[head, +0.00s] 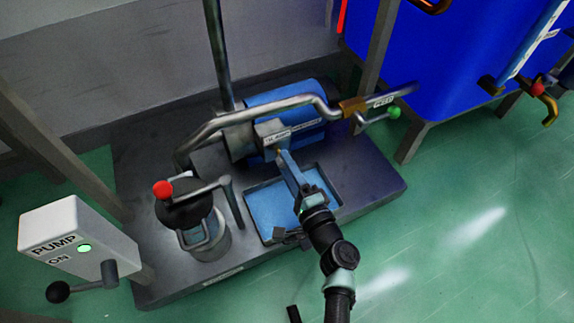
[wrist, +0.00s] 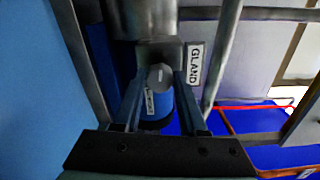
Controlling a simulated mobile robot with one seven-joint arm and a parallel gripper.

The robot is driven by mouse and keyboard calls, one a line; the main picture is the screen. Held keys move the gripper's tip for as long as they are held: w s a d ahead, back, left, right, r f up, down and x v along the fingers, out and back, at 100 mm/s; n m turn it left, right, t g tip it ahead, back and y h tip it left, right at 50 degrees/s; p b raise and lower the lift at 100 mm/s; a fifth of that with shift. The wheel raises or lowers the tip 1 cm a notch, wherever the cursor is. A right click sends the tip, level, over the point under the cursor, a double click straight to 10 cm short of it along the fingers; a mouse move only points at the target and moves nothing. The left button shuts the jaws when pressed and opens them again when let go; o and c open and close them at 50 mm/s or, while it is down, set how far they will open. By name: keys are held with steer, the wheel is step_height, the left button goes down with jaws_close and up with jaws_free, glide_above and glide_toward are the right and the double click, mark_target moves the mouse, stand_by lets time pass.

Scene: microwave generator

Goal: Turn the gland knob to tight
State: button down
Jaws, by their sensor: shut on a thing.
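The gland knob (wrist: 160,76) is a small grey round knob with a pale mark on its end, seen in the wrist view. A white label reading GLAND (wrist: 194,65) is beside it. My gripper (wrist: 159,88) has one finger on each side of the knob and is shut on it. In the head view my gripper (head: 281,154) reaches up to the front of the grey pump housing (head: 268,127), and its fingers mostly hide the knob. I cannot tell how far the knob is turned.
A blue motor (head: 300,98) lies behind the housing. A grey pipe (head: 225,119) arches over, with a green-tipped lever (head: 393,112) at right. A red-topped black handwheel (head: 185,207), a blue drip tray (head: 262,208) and a PUMP ON box (head: 63,235) are nearby. Green floor is free at right.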

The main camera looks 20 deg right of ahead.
steer(key=shift+c, duration=2.3)
jaws_free()
steer(key=shift+s, duration=0.15)
steer(key=s+p, duration=0.2)
steer(key=s, duration=0.4)
steer(key=s+p, duration=0.3)
steer(key=s, duration=0.3)
steer(key=shift+s+d, duration=0.2)
steer(key=shift+s, duration=0.2)
